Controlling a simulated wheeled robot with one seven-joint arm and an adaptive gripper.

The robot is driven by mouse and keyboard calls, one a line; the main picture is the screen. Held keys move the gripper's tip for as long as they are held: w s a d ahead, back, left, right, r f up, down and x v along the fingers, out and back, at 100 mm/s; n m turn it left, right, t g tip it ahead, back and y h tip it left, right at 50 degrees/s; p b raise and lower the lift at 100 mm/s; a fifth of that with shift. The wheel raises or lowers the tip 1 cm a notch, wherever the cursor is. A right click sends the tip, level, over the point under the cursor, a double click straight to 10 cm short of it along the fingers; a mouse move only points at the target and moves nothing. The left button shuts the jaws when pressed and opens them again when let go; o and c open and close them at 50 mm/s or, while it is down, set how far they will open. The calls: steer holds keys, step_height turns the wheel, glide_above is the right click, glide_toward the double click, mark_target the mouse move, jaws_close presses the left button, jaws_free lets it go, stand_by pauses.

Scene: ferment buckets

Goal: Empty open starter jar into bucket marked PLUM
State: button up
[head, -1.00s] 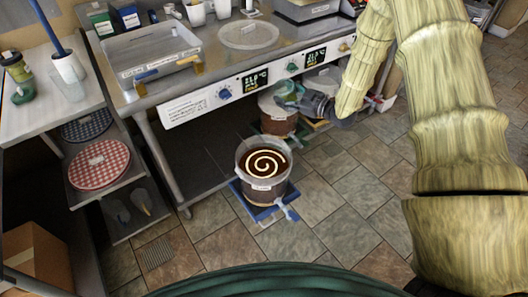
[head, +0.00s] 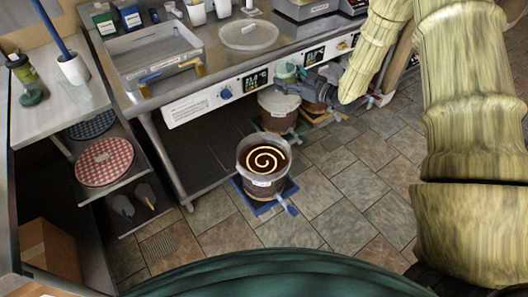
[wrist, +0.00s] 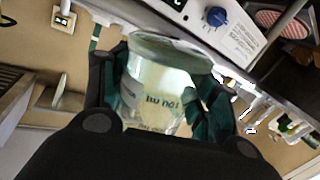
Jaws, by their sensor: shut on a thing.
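My gripper (head: 297,75) is shut on a clear glass jar (wrist: 158,88) with pale contents and a label I cannot fully read. In the head view the jar (head: 286,69) is small and greenish, in front of the bench's control panel. An open bucket (head: 263,178) with dark contents and a cream spiral on top stands on the floor at the middle. My gripper is above and behind it, to the right. A pale-topped bucket (head: 279,113) stands below the jar, with another bucket (head: 313,107) partly hidden behind my gripper. The bucket labels are too small to read.
A steel bench (head: 150,99) with dials and displays runs along the back. A clear tray (head: 150,62) and a round lid (head: 248,36) lie on it. A shelf unit with a red checked disc (head: 104,162) stands left. The tiled floor (head: 345,185) is clear at right.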

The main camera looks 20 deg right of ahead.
steer(key=shift+s+a+r+m+y+p, duration=0.1)
steer(key=shift+s+a+r+m+p, duration=0.2)
steer(key=shift+s, duration=0.4)
steer(key=shift+s+a+r+m+y+p, duration=0.1)
steer(key=shift+s+r+m+p, duration=0.1)
steer(key=shift+s+m, duration=0.4)
steer(key=shift+s+a+r+m+y+p, duration=0.15)
steer(key=shift+s+r+m+p, duration=0.1)
steer(key=shift+s, duration=0.6)
